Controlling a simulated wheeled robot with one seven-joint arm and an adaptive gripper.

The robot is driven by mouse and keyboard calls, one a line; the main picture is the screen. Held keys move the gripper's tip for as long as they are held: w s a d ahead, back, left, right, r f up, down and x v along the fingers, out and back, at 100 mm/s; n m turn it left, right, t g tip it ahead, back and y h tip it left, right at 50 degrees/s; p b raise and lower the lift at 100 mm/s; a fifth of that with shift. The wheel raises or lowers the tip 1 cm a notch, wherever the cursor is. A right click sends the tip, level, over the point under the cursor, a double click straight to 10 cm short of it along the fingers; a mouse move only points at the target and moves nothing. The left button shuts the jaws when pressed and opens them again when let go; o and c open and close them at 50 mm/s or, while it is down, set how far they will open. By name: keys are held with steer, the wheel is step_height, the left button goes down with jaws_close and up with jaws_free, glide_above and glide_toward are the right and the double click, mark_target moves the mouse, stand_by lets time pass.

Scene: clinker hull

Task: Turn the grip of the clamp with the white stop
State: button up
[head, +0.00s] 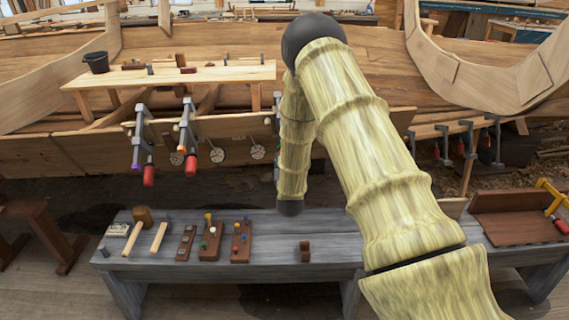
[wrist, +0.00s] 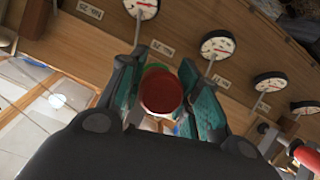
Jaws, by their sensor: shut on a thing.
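In the wrist view, my gripper (wrist: 160,78) has its two teal-padded fingers closed around a round red grip (wrist: 161,92), seen end-on. In the head view my own arm covers most of the gripper and the held clamp.
In the head view, a clamp with a purple stop (head: 137,166) and one with an orange stop (head: 181,149) hang left of my arm. Several gauges line the plank, including one (wrist: 220,44). Another red grip (wrist: 306,156) is close by at right. A grey bench (head: 270,258) stands below.

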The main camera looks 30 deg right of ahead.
steer(key=shift+n+h, duration=0.4)
steer(key=shift+n, duration=0.1)
stand_by(0.3)
steer(key=o, duration=1)
steer(key=shift+o, duration=0.2)
steer(key=shift+s, duration=0.1)
steer(key=v, duration=1.1)
steer(key=shift+s+a, duration=0.25)
steer(key=shift+a, duration=0.1)
steer(key=shift+r, duration=0.15)
